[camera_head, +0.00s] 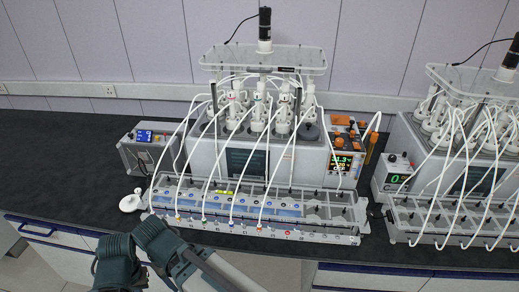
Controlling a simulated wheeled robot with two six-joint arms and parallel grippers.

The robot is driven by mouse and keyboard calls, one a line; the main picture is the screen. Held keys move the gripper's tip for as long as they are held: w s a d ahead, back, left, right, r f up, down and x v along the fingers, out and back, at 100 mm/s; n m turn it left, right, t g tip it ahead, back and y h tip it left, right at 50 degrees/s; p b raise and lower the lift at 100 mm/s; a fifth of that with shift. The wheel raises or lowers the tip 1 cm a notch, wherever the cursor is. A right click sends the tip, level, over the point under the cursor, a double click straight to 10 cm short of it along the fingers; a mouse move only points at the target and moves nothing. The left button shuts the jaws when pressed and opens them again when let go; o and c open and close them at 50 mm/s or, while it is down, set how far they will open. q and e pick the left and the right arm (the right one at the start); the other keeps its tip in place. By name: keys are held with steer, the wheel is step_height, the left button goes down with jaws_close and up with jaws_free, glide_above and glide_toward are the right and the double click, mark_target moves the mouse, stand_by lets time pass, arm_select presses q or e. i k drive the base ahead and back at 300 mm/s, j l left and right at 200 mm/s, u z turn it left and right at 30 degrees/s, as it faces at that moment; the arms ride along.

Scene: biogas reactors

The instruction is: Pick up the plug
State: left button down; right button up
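I cannot surely pick out the plug. A small white rounded object (131,202) lies on the black bench near its front edge, left of the middle reactor unit; it is too small to tell whether it is the plug. Dark green and silver links of one of my arms show at the bottom left, in front of the bench edge. No gripper fingers can be seen at the arm. My other arm does not show.
The middle reactor unit (205,158) carries white tubes down to a long tray (335,229). A control box (138,160) stands left of it. A second reactor unit (400,150) stands at the right. A wall socket (109,90) is behind. The bench's left part (60,150) is clear.

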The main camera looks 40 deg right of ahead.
mark_target(129, 203)
steer(key=i+j+z, duration=0.15)
steer(key=z, duration=0.3)
steer(key=i+j+z, duration=0.1)
steer(key=j+z, duration=0.15)
steer(key=z, duration=0.25)
steer(key=i+j+z, duration=0.15)
steer(key=j, duration=0.45)
steer(key=i+j+z, duration=0.15)
steer(key=j, duration=0.45)
steer(key=j+z, duration=0.15)
steer(key=j, duration=1.2)
steer(key=i, duration=0.05)
